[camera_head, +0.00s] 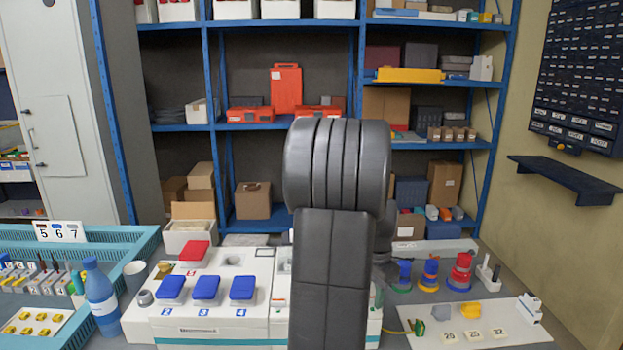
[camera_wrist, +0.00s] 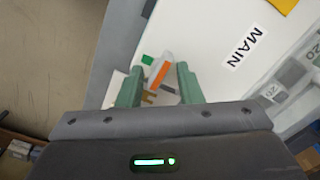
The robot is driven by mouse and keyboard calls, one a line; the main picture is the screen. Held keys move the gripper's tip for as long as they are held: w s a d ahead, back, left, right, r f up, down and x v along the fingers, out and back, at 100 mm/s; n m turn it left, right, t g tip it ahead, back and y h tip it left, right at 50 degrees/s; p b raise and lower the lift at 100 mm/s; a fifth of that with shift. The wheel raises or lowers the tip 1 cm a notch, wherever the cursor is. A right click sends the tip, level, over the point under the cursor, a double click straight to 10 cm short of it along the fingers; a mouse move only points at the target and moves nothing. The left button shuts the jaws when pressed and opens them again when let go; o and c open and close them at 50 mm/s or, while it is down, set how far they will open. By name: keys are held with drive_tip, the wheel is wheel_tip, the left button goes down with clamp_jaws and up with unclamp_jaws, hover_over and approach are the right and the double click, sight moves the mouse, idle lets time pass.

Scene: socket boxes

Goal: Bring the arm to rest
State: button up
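In the wrist view my gripper (camera_wrist: 158,85) shows two green fingers set apart, with a clear gap on both sides of what lies between them. A small white and orange part (camera_wrist: 160,70) appears between and beyond the fingertips, beside a small green square (camera_wrist: 148,59); nothing looks gripped. Below it is a white panel (camera_wrist: 205,50) marked MAIN. In the head view my dark grey arm stands upright in the middle, and my gripper is hidden behind it. The arm covers part of the white socket box (camera_head: 230,320) on the bench.
The box carries three blue covers (camera_head: 206,288) and one red cover (camera_head: 194,252). At left are a blue bottle (camera_head: 100,298) and a teal tray (camera_head: 150,243). At right are stacked coloured plugs (camera_head: 460,270) and a white board (camera_head: 500,345). Blue shelving (camera_head: 210,130) stands behind.

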drive_tip(key=shift+n+b, duration=0.4)
drive_tip(key=shift+n, duration=1.5)
